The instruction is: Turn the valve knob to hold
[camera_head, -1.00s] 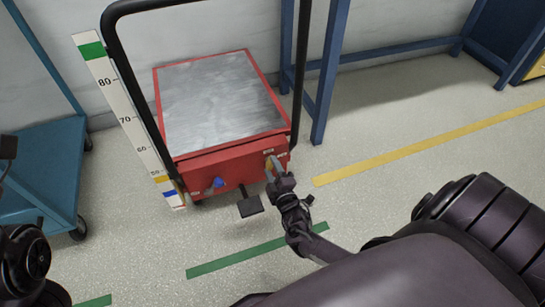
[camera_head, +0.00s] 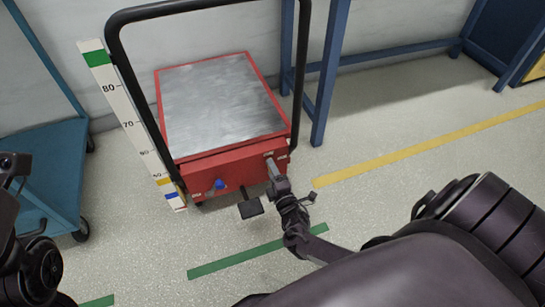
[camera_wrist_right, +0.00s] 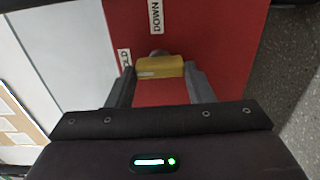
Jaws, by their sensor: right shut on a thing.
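The yellow valve knob (camera_wrist_right: 160,67) is on the red front panel (camera_head: 235,172) of a lift cart. In the right wrist view it sits between the two fingers of my right gripper (camera_wrist_right: 160,85), which is shut on it. Its long side runs across between the fingers. A DOWN label (camera_wrist_right: 155,15) is above the knob there, and a partly hidden label ending in "LD" (camera_wrist_right: 124,58) is at its left. In the head view my right gripper (camera_head: 272,167) covers the knob. My left gripper cannot be made out; only dark parts of that arm show at the left edge.
The cart has a grey platform (camera_head: 222,105), a black push handle (camera_head: 118,55), a blue button (camera_head: 219,184) and a black pedal (camera_head: 250,208). A height scale (camera_head: 128,115) stands at its left. A blue trolley (camera_head: 50,165) and a blue frame (camera_head: 328,75) flank it.

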